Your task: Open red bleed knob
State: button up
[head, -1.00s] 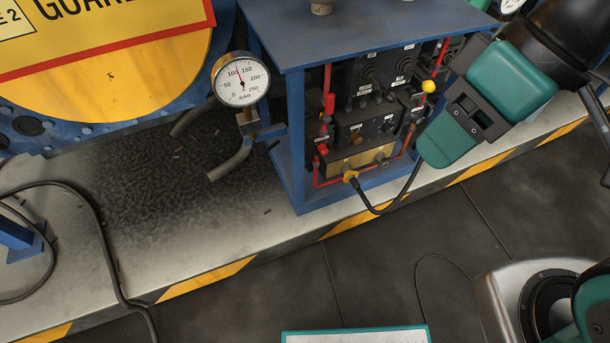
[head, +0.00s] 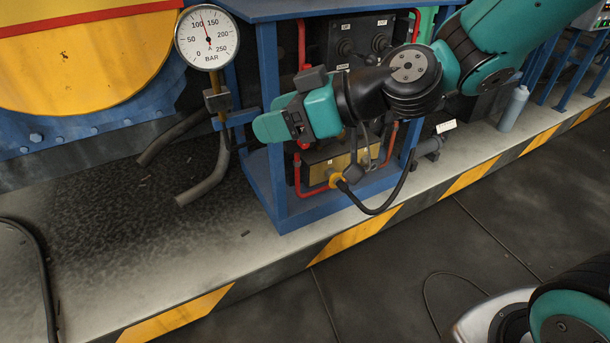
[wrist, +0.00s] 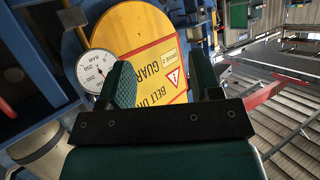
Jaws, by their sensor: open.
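My gripper (head: 270,125) is open and empty. It points left, in front of the blue-framed valve cabinet (head: 270,100) in the head view. In the wrist view its two green fingers (wrist: 163,82) stand apart, with the gauge and yellow guard beyond them. The red bleed knob cannot be made out for sure. A small red part (head: 304,145) shows just below my gripper, and my gripper and wrist hide much of the panel around it. A blurred red part (wrist: 8,110) shows at the left edge of the wrist view.
A round pressure gauge (head: 207,38) stands left of the cabinet, near my fingertips. A black hose (head: 375,210) loops from a yellow fitting (head: 336,180) at the cabinet front. Bent grey pipes (head: 205,180) stick out at left. The dark floor in front is open.

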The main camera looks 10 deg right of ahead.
jog(key=w+d+f+m+t+b, duration=0.1)
jog(key=w+f+t+b, duration=0.15)
jog(key=f, duration=0.25)
jog(key=w+d+f+t+b, duration=0.1)
jog(key=w+f+t+b, duration=0.15)
jog(key=f+b, duration=0.2)
jog(key=m+t+h+p, duration=0.3)
jog(key=m+t+h, duration=0.3)
jog(key=t+h, duration=0.15)
send_near(305, 146)
jog(key=r, duration=0.2)
jog(key=shift+g+h, duration=0.35)
jog(key=shift+g, duration=0.1)
jog(key=p+x, duration=0.1)
jog(key=x, duration=0.1)
jog(key=p+x, duration=0.1)
jog(key=x, duration=0.1)
jog(key=f+p+x, duration=0.1)
jog(key=x, duration=0.1)
jog(key=shift+a, duration=0.25)
jog(key=shift+x, duration=1.95)
jog(key=shift+d, duration=0.15)
jog(key=shift+c, duration=0.4)
